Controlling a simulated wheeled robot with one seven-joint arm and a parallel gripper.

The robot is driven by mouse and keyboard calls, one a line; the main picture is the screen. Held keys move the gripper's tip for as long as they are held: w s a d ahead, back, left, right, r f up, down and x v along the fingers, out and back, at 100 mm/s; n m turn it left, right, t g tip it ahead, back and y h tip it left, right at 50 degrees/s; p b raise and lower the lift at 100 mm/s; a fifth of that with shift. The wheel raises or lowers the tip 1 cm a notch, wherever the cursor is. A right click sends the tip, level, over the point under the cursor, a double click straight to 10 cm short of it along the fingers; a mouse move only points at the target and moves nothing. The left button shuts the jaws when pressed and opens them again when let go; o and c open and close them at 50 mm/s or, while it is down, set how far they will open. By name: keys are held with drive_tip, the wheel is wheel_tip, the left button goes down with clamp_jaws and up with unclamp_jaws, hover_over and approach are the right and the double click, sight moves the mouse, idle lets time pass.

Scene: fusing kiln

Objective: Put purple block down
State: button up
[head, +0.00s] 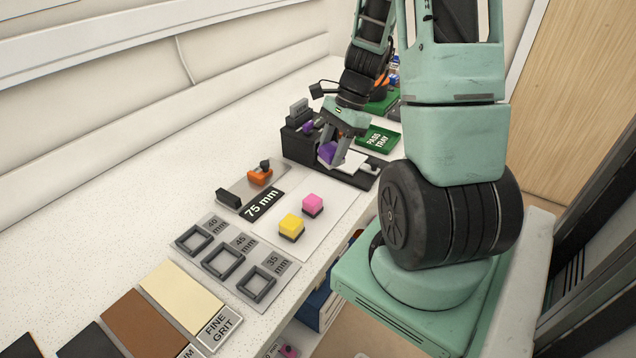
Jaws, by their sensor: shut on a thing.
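The purple block (327,152) is between the fingers of my gripper (332,150), which is shut on it. The gripper points down over the black device (318,165) with the white plate (352,160), near the middle of the counter. The fingers hide part of the block. I cannot tell whether the block touches the device or hangs just above it. A small purple part (308,127) also shows on the device, left of the gripper.
A yellow block (291,226) and a pink block (312,203) sit on a pale mat (335,213). An orange-topped piece (260,176) stands by the "75 mm" label (262,205). Square frames (222,260) lie in front. The green pass tray (378,138) is behind right.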

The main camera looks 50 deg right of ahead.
wheel_tip(320, 180, down, 9)
drive_tip(key=shift+f, duration=0.1)
idle(0.3)
drive_tip(key=shift+f, duration=0.2)
drive_tip(key=o, duration=0.9)
